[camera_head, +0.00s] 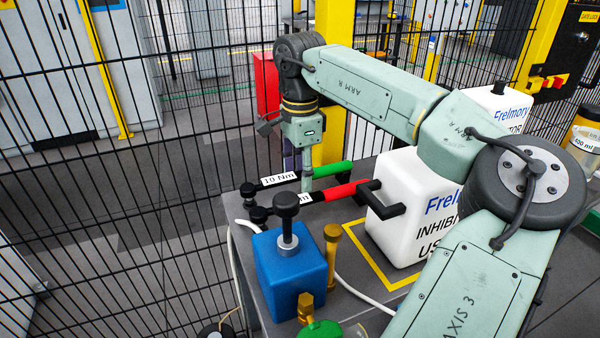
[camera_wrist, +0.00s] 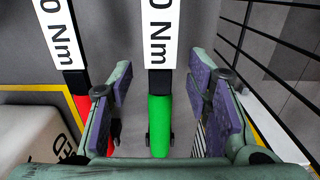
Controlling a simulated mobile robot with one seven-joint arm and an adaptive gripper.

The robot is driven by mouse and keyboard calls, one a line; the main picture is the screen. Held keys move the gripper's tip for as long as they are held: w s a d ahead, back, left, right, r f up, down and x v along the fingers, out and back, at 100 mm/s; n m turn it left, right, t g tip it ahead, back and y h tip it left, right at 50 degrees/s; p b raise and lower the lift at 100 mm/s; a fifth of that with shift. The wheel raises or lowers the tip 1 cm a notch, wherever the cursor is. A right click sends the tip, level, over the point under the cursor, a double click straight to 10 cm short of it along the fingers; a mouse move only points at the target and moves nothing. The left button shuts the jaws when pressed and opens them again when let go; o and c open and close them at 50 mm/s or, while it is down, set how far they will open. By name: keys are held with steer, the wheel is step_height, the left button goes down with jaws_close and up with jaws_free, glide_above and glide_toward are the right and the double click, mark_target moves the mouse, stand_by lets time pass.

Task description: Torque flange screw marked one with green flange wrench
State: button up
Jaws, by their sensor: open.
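The green flange wrench lies on the grey bench, with a green handle (camera_head: 334,170), a white "10 Nm" label and a black head. In the wrist view its green handle (camera_wrist: 158,125) lies between my two fingers, with a gap on each side. My gripper (camera_head: 299,168) is open, pointing down over the wrench; its purple-padded fingers (camera_wrist: 160,92) hold nothing. A red-handled wrench (camera_head: 340,192) lies parallel in front of it, and its red part (camera_wrist: 81,106) shows left of my left finger. No flange screw is in view.
A white jug (camera_head: 405,205) stands close right of the wrench handles, with another white container (camera_head: 497,108) behind. A blue block with a black knob (camera_head: 288,275) and a brass piece (camera_head: 332,255) stand in front. Black mesh fencing (camera_head: 150,200) runs behind and left of the bench.

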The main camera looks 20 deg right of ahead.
steer(key=shift+f, duration=0.4)
jaws_close()
stand_by(0.4)
